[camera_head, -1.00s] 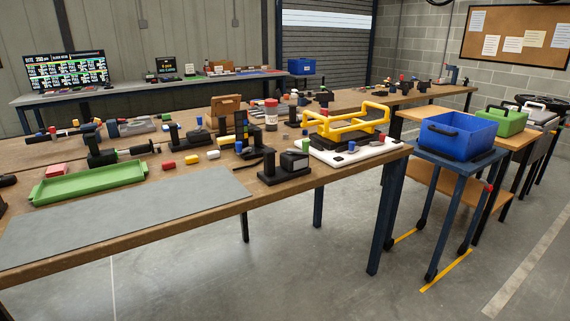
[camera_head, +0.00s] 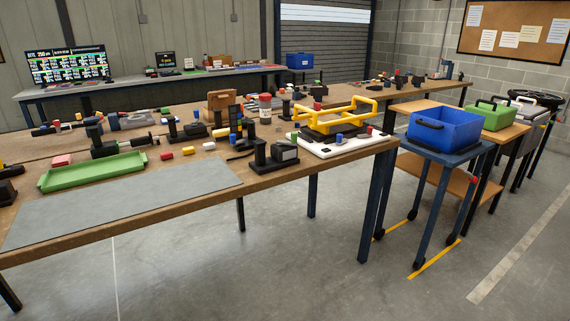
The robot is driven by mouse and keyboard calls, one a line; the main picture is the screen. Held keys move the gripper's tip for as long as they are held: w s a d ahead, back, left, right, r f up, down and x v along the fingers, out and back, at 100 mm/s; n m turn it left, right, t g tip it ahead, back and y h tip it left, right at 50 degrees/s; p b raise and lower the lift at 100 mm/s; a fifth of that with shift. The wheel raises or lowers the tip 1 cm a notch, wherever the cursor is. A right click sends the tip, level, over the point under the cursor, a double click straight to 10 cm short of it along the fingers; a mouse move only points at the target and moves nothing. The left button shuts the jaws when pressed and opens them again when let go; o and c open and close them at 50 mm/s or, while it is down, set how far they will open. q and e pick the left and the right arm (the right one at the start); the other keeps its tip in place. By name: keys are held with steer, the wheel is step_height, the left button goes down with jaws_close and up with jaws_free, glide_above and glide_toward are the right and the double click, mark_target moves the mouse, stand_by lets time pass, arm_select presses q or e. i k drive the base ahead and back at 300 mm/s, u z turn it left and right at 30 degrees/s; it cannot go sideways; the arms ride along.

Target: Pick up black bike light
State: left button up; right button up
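Several small black items stand on the long wooden workbench (camera_head: 150,223). A black block-shaped device (camera_head: 284,153) with a grey face stands near the bench's front edge, beside a black upright post (camera_head: 260,152); it may be the black bike light, but I cannot tell for certain. Other black parts (camera_head: 187,131) stand farther back, too small to identify. Neither of my grippers shows in the view.
A green tray (camera_head: 95,172) and a grey mat (camera_head: 120,203) lie at the bench's left. A blue bin (camera_head: 445,130) stands on a blue cart. The floor in front is clear.

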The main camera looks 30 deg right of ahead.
mark_target(283, 156)
steer(key=z, duration=0.8)
steer(key=i, duration=1.8)
steer(key=u, duration=0.65)
